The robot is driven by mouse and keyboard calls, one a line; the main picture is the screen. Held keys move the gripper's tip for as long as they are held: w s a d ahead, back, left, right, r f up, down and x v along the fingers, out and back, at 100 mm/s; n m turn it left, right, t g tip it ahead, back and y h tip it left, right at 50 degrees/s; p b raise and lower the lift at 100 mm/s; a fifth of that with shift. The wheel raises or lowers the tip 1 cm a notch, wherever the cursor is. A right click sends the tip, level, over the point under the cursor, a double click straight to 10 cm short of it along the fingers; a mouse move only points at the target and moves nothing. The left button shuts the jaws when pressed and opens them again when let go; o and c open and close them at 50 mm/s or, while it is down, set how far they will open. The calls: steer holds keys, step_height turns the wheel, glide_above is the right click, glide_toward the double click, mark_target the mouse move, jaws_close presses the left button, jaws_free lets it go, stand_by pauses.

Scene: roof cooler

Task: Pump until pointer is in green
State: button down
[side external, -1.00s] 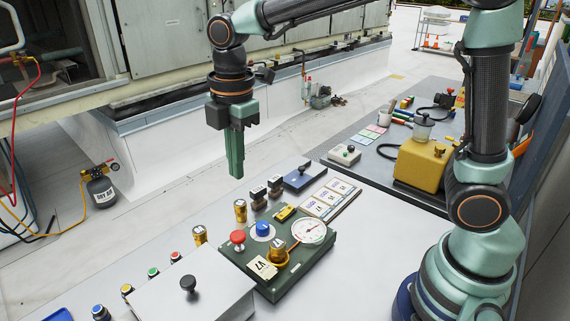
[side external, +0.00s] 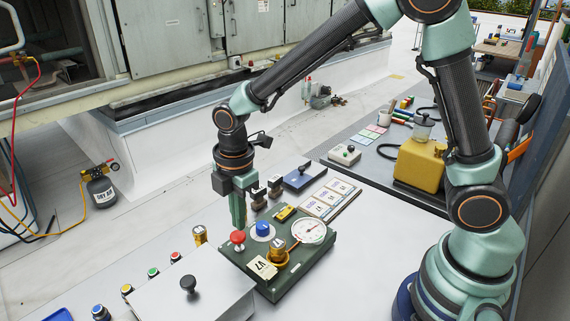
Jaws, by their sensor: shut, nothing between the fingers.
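A dark green panel box (side external: 295,277) lies on the light bench. On it are a red mushroom button (side external: 238,237), a blue knob (side external: 263,229), a brass fitting (side external: 278,252) and a round white dial gauge (side external: 312,232) with a coloured arc along its rim. The pointer is too small to read exactly.
A grey box with a black knob (side external: 188,284) stands left of the panel. Brass cylinders (side external: 199,235) and dark blocks (side external: 275,186) stand nearby. A label strip (side external: 328,198) lies behind the gauge. A yellow can (side external: 420,163) stands at the back right. The bench's front right is clear.

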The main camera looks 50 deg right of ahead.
mark_target(240, 234)
steer(key=shift+f, duration=0.9)
steer(key=shift+f, duration=1.4)
steer(key=shift+r, duration=0.1)
step_height(240, 234, up, 14)
steer(key=shift+d+r, duration=0.2)
steer(key=shift+d, duration=0.1)
